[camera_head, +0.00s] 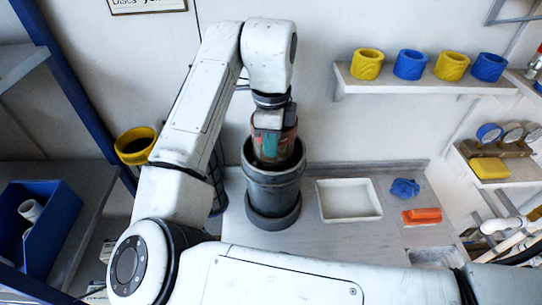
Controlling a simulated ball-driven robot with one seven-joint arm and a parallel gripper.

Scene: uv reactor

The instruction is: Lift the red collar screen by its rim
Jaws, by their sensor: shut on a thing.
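The red collar screen (290,136) is a short upright cylinder with a red band and a teal patch, at the mouth of the dark grey reactor vessel (273,196). Its upper part stands above the vessel's rim and its lower part is hidden inside. My gripper (268,126) comes down from above and is shut on the screen's rim. The fingertips are small and partly hidden, so their exact hold on the rim is hard to see. I cannot tell whether the screen still rests on anything inside the vessel.
A white tray (349,214) stands right of the vessel, with a crumpled blue cloth (404,188) and an orange block (422,216) beyond it. A wall shelf (425,88) holds yellow and blue rings. A yellow-rimmed bin (136,158) and a blue box (62,215) are at left.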

